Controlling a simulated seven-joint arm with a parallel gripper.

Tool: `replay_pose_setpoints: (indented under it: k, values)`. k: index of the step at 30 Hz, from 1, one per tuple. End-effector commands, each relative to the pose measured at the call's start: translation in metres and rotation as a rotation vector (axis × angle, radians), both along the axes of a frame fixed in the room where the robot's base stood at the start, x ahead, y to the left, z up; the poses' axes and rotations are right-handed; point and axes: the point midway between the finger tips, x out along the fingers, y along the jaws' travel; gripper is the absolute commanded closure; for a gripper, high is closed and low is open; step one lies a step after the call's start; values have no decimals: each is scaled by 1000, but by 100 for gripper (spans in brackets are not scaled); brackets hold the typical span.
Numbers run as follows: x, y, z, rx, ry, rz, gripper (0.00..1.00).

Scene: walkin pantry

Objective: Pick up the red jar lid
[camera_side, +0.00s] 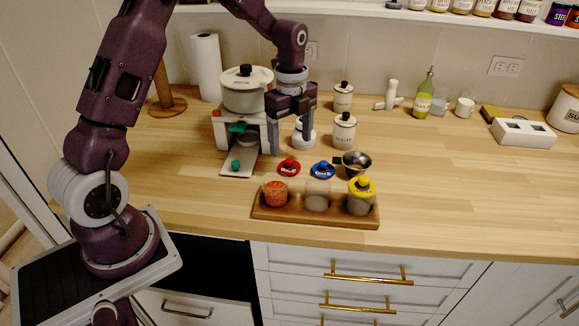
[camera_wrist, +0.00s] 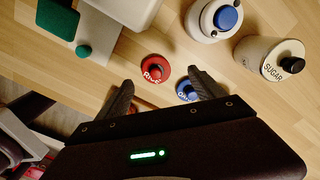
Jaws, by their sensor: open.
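The red jar lid (camera_side: 289,167) lies on the wooden counter, behind the wooden tray of jars. In the wrist view the red lid (camera_wrist: 155,69) lies between and beyond my two fingertips. My gripper (camera_side: 290,150) is open and empty, above the counter near the red lid; its fingers also show in the wrist view (camera_wrist: 160,85). The blue jar lid (camera_side: 322,170) lies just right of the red one. In the wrist view the blue lid (camera_wrist: 187,91) is partly hidden by my right finger.
A wooden tray (camera_side: 315,214) holds three jars, the right one with a yellow lid (camera_side: 362,185). A white stand with a pot (camera_side: 247,90) is at left. Canisters (camera_side: 344,132) stand behind. The counter at right front is clear.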

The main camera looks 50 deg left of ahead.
Motion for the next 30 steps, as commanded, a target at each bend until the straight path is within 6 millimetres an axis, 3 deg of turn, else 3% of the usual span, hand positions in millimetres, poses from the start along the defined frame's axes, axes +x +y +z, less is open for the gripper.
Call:
replay_pose_setpoints:
  k: [9,18,27,30]
  values:
    - [-9,-6,-53,0,3,1,22]
    - [-9,-5,-61,0,0,3,24]
    - [-9,-6,-61,0,-1,3,83]
    - [-9,-6,-61,0,-1,3,87]
